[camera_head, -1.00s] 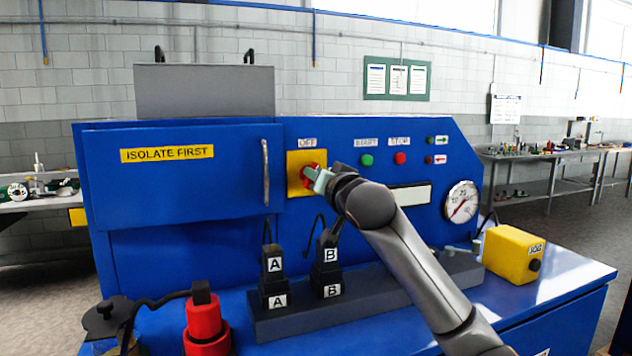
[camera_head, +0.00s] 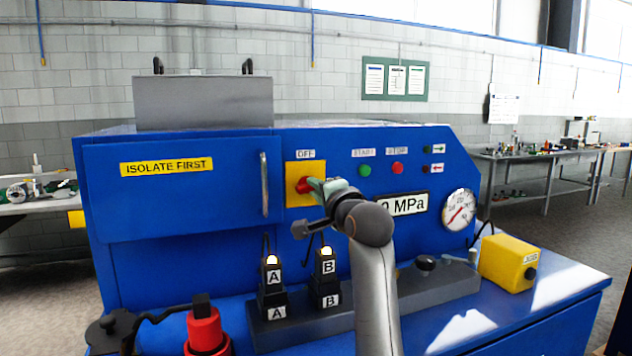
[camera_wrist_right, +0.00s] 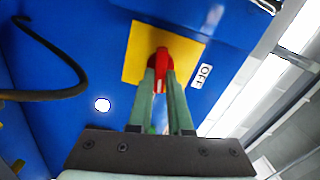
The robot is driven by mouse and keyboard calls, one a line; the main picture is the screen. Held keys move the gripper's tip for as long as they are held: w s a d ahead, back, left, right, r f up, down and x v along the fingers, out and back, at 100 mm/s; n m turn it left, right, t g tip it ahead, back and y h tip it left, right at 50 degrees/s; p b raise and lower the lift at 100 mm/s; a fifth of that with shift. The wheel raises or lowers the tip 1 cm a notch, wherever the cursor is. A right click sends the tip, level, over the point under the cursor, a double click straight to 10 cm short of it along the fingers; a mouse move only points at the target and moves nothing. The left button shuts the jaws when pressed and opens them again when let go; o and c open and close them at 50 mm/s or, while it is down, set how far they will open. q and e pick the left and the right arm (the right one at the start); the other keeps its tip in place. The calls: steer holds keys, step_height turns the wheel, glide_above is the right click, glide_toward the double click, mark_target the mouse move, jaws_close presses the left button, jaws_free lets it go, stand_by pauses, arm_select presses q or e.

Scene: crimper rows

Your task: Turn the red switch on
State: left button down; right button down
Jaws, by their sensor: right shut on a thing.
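The red switch (camera_head: 304,185) sits on a yellow plate (camera_head: 292,170) on the blue machine's front, under a label reading OFF (camera_head: 305,154). My right gripper (camera_head: 318,188) is at the switch, its greenish fingers shut on the red handle. In the right wrist view the red handle (camera_wrist_right: 161,68) lies between the two fingertips of my right gripper (camera_wrist_right: 160,85), on the yellow plate (camera_wrist_right: 136,55). The OFF label (camera_wrist_right: 203,76) shows beside the plate. My left gripper is not in view.
Green (camera_head: 365,171) and red (camera_head: 397,168) buttons, a display reading 0 MPa (camera_head: 404,204) and a gauge (camera_head: 459,210) are right of the switch. Connectors A (camera_head: 273,275) and B (camera_head: 326,264) stand below. A door handle (camera_head: 264,185) is left. A yellow box (camera_head: 510,262) stands right.

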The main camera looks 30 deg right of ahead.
steer(key=shift+f+m+p, duration=0.1)
steer(key=shift+m+p, duration=0.6)
steer(key=shift+m, duration=0.5)
steer(key=shift+f, duration=0.1)
steer(key=c, duration=0.8)
jaws_free()
steer(key=shift+c, duration=0.2)
steer(key=shift+s, duration=0.15)
steer(key=b+v, duration=0.1)
steer(key=v, duration=1.1)
steer(key=shift+s, duration=0.15)
